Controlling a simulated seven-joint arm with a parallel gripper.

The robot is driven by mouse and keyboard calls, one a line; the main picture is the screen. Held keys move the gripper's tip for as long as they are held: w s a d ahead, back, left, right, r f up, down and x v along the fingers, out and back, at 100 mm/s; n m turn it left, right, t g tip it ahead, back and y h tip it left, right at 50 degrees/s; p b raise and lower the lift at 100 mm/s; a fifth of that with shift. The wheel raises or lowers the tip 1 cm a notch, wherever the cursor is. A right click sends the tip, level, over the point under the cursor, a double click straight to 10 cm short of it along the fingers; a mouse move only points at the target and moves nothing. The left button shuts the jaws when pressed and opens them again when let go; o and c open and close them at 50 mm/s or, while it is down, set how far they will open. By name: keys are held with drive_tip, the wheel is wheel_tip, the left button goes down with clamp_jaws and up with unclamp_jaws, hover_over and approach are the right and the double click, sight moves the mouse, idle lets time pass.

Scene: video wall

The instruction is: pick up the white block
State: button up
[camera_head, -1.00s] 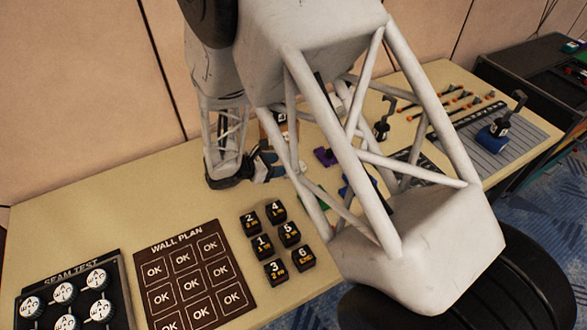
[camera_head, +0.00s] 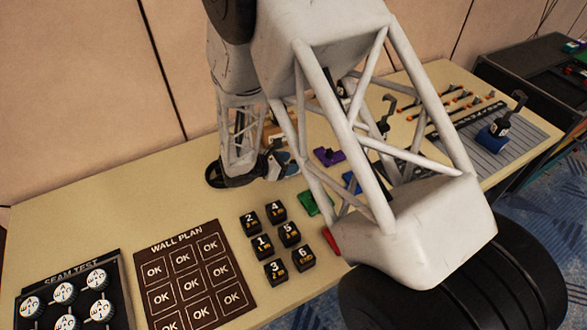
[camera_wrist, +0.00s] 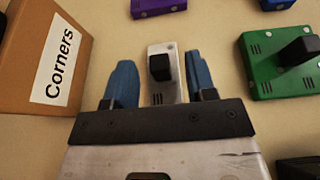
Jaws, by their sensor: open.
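The white block (camera_wrist: 157,91), with a black knob on top, lies on the table in the wrist view. My gripper (camera_wrist: 158,62) is open, with its two blue fingers on either side of the block in the picture. The right finger appears closer to the block than the left one, and a gap shows on the left. I cannot tell how far the fingertips are above the table. In the head view my gripper (camera_head: 287,163) is partly hidden by my arm, and I cannot make out the white block clearly there.
A cardboard box labelled "Corners" (camera_wrist: 25,75) stands close on the left. A green block (camera_wrist: 262,75) lies to the right and a purple block (camera_wrist: 158,5) beyond. In the head view, several numbered black cubes (camera_head: 262,245) and the wall plan board (camera_head: 190,275) lie nearer, at left.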

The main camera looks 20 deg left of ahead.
sight(295, 161)
drive_tip(key=shift+x, duration=1.3)
clamp_jaws()
drive_tip(key=shift+r, duration=0.1)
drive_tip(key=shift+r, duration=4.9)
